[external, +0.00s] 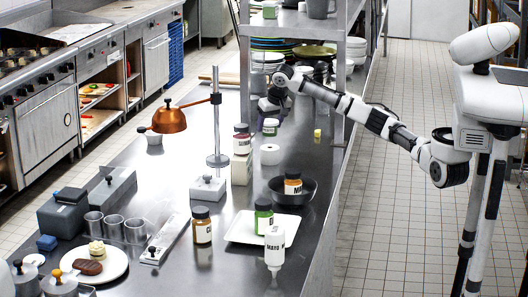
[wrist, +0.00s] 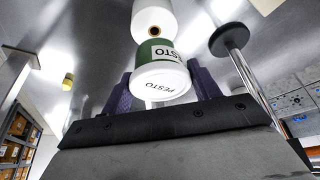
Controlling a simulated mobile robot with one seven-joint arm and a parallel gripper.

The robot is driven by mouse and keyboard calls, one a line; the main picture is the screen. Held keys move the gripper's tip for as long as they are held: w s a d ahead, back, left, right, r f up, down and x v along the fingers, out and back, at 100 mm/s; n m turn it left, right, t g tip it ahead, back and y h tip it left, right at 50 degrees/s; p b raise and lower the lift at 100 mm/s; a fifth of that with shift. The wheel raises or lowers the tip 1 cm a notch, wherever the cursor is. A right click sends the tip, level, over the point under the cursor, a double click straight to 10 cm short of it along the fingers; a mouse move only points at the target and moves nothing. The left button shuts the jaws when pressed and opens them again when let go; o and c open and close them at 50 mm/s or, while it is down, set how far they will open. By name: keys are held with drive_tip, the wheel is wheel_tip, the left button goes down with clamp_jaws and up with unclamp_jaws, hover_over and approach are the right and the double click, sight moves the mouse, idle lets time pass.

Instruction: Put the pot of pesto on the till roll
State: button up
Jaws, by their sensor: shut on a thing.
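The pot of pesto (wrist: 162,78) is green with a white label and a white end reading PESTO. In the wrist view it sits between the two purple fingers of my gripper (wrist: 163,88), which is shut on it. In the external view my gripper (external: 270,106) holds the pot (external: 270,128) over the counter, near the far shelf. The till roll (external: 270,154) is a white roll on the counter, a little nearer the camera than the pot. In the wrist view the till roll (wrist: 153,20) shows its core hole just beyond the pot, apparently apart from it.
A jar on a cream block (external: 242,170) stands just left of the till roll. The copper lamp's stand (external: 217,130) is further left. A dark pan with a jar (external: 306,190) and a white tray (external: 243,228) with another green jar are nearer. A steel shelf (external: 300,28) stands behind my gripper.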

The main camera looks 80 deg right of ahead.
sight(270, 135)
drive_tip(key=shift+f+p, duration=0.4)
drive_tip(key=shift+f, duration=1.75)
drive_tip(key=shift+f, duration=0.1)
drive_tip(key=o, duration=1)
drive_tip(key=b+v, duration=0.2)
drive_tip(key=v, duration=1)
drive_tip(key=shift+b, duration=0.35)
